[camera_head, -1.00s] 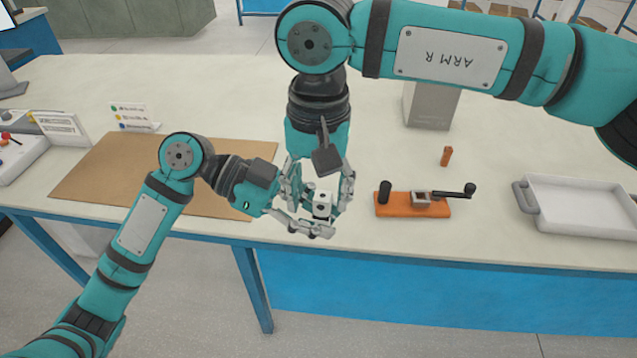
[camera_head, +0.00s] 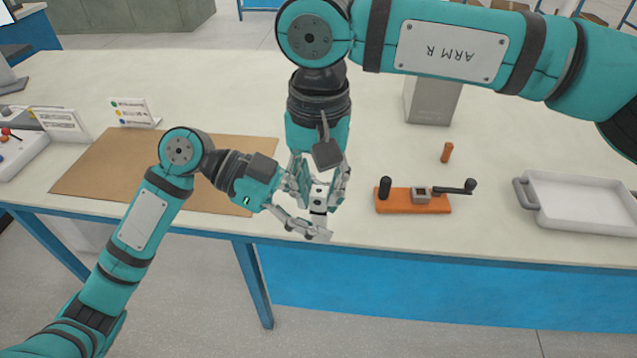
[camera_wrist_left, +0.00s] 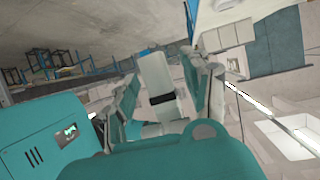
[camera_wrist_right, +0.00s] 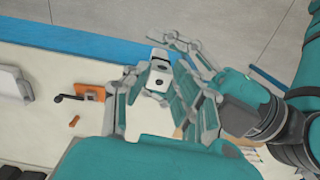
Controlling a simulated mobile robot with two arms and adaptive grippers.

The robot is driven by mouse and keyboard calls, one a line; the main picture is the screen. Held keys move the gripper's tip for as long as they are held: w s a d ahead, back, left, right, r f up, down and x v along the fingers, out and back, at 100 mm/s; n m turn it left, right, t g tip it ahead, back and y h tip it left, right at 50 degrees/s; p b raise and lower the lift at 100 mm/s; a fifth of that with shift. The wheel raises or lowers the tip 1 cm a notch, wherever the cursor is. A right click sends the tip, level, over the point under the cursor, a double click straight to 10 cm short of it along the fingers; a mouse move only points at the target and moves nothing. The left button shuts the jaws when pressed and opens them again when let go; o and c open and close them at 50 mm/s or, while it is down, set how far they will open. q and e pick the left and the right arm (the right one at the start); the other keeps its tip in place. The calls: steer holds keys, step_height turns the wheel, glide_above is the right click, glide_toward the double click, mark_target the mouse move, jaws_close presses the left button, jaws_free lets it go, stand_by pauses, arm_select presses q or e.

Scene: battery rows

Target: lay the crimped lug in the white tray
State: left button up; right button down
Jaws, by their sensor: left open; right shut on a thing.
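The white tray (camera_head: 585,226) sits empty on the bench at the far right, and part of it shows at the left edge of the right wrist view (camera_wrist_right: 14,84). My right gripper (camera_head: 319,202) points down near the bench's front edge. It is shut on a small pale piece with dark markings (camera_head: 318,193), which I take for the crimped lug. In the right wrist view this piece (camera_wrist_right: 158,76) shows a dark band. My left gripper (camera_head: 313,216) is open, its fingers close around the same piece; I cannot tell whether they touch it.
A grey block (camera_head: 430,103) stands behind.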

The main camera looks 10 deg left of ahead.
arm_select(q)
steer(key=s+v, duration=0.1)
steer(key=v, duration=1)
steer(key=w+a+f+n+t, duration=0.25)
steer(key=w+f+n, duration=0.25)
steer(key=w+f, duration=0.25)
steer(key=w+a+f+n+t+y, duration=0.2)
steer(key=w+f+n+t, duration=0.3)
steer(key=f, duration=0.7)
steer(key=s+a+f+n+y, duration=0.1)
steer(key=a+f+n+y, duration=0.1)
steer(key=f, duration=0.7)
steer(key=s+a+f+n+g+y, duration=0.1)
steer(key=s+a+f+n+y, duration=0.15)
steer(key=f, duration=0.65)
steer(key=a+f+n+y, duration=0.1)
steer(key=f+n+y, duration=0.15)
steer(key=f, duration=0.55)
steer(key=s+a+f+n+g+y, duration=0.1)
steer(key=s+a+f+g+y, duration=0.15)
steer(key=s+f, duration=1.75)
steer(key=s+d+f+g+y, duration=0.1)
steer(key=s+d+f, duration=0.1)
steer(key=s, duration=0.9)
steer(key=s+d+f+m+g+y, duration=0.1)
steer(key=s+d+f, duration=0.2)
steer(key=s, duration=0.8)
steer(key=shift+f, duration=1)
